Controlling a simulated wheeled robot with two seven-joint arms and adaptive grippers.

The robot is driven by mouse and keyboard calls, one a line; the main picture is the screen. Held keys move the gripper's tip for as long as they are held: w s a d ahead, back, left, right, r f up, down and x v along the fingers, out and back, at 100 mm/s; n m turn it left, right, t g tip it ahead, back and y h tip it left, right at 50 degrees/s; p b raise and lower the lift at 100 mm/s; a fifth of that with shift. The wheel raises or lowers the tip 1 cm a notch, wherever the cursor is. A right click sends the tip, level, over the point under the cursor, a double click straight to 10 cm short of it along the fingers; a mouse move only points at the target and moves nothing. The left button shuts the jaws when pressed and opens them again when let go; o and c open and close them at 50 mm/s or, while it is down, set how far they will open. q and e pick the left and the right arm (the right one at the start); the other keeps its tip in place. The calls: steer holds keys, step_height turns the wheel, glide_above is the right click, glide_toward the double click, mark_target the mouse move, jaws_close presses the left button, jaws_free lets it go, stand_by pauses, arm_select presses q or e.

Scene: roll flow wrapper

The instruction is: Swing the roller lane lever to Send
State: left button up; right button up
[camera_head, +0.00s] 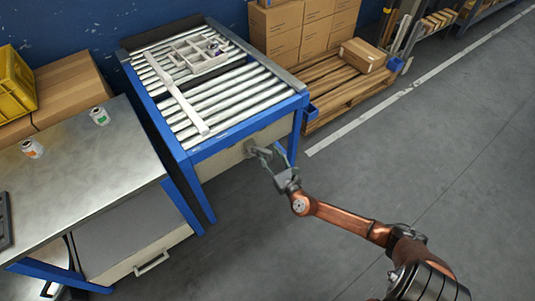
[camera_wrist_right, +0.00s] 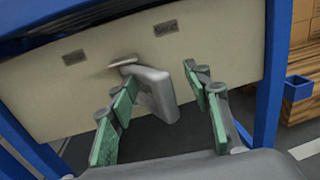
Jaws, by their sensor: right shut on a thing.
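The roller lane lever (camera_wrist_right: 158,92) is a grey handle on the cream front panel (camera_wrist_right: 60,95) of the roller lane. In the wrist view it sits between two small dark label plates, a left one (camera_wrist_right: 75,57) and a right one (camera_wrist_right: 165,27); their lettering is too blurred to read surely. The lever's handle slants down and right from its pivot. In the head view my right gripper (camera_head: 268,155) is at the panel, largely covering the lever. My left gripper is not in view.
The roller lane (camera_head: 235,98) has a blue frame and carries a divided tray (camera_head: 195,55) and a long pale bar (camera_head: 175,92). A steel table (camera_head: 80,185) stands at left. A pallet (camera_head: 335,85) with cartons is behind right. The grey floor at right is clear.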

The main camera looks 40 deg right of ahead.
steer(key=shift+s+d, duration=0.15)
steer(key=shift+d, duration=0.4)
steer(key=a+v, duration=0.1)
steer(key=v, duration=1.1)
stand_by(2.4)
